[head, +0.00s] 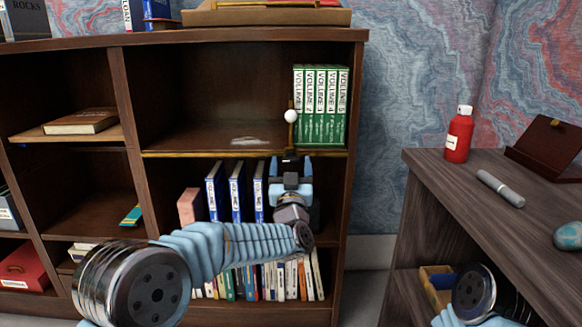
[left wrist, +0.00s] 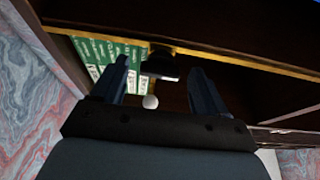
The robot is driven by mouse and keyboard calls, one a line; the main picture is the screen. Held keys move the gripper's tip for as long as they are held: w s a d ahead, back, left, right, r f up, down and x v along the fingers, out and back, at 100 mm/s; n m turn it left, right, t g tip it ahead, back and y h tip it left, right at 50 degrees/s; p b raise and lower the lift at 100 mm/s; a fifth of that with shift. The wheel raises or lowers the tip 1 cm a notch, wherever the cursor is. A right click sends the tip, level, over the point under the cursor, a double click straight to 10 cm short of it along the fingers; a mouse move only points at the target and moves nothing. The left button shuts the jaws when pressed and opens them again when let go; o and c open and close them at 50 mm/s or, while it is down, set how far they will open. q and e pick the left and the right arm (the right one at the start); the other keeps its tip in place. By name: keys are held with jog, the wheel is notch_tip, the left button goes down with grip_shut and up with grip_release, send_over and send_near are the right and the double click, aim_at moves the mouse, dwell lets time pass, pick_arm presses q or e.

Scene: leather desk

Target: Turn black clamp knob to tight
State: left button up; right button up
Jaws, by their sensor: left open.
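The black clamp knob (left wrist: 160,54) shows in the left wrist view at the shelf's yellow front edge, partly behind a flat dark piece. In the head view the small dark clamp (head: 290,154) sits at the shelf edge, below a thin upright rod with a white ball (head: 291,116). The ball also shows in the left wrist view (left wrist: 150,102). My left gripper (head: 290,172) is just below the clamp, pointing at it. Its fingers (left wrist: 159,68) are open, one on each side of the knob, with gaps visible. My right gripper is out of view.
Green volumes (head: 320,105) stand right of the rod on the same shelf. Blue books (head: 237,190) stand on the shelf below, beside my left arm. The dark side desk (head: 450,215) at right holds a red bottle (head: 458,135) and a grey marker (head: 500,188).

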pick_arm(q)
jog(key=c, duration=1.1)
jog(key=shift+o, duration=0.2)
jog(key=shift+m, duration=0.5)
jog(key=m+h+b, duration=0.1)
jog(key=m+h, duration=0.1)
jog(key=m, duration=0.2)
jog(key=shift+a+h, duration=0.15)
jog(key=shift+h, duration=0.25)
jog(key=m+g+h, duration=0.1)
jog(key=m, duration=0.2)
jog(key=m+h, duration=0.1)
jog(key=m, duration=0.2)
jog(key=shift+a+r+g+h, duration=0.1)
jog(key=shift+a+g+h, duration=0.05)
jog(key=shift+g+h, duration=0.25)
jog(key=m+g, duration=0.1)
jog(key=m, duration=0.2)
jog(key=m+h, duration=0.1)
jog(key=m, duration=0.1)
jog(key=shift+a+r+m+g, duration=0.1)
jog(key=shift+r+m+g, duration=0.05)
jog(key=shift+m+g, duration=0.25)
jog(key=shift+r+m+g+h, duration=0.15)
jog(key=shift+m+g, duration=0.35)
jog(key=shift+m, duration=0.8)
jog(key=shift+m+g+h, duration=0.15)
jog(key=shift+m+g, duration=0.35)
jog(key=shift+m, duration=0.8)
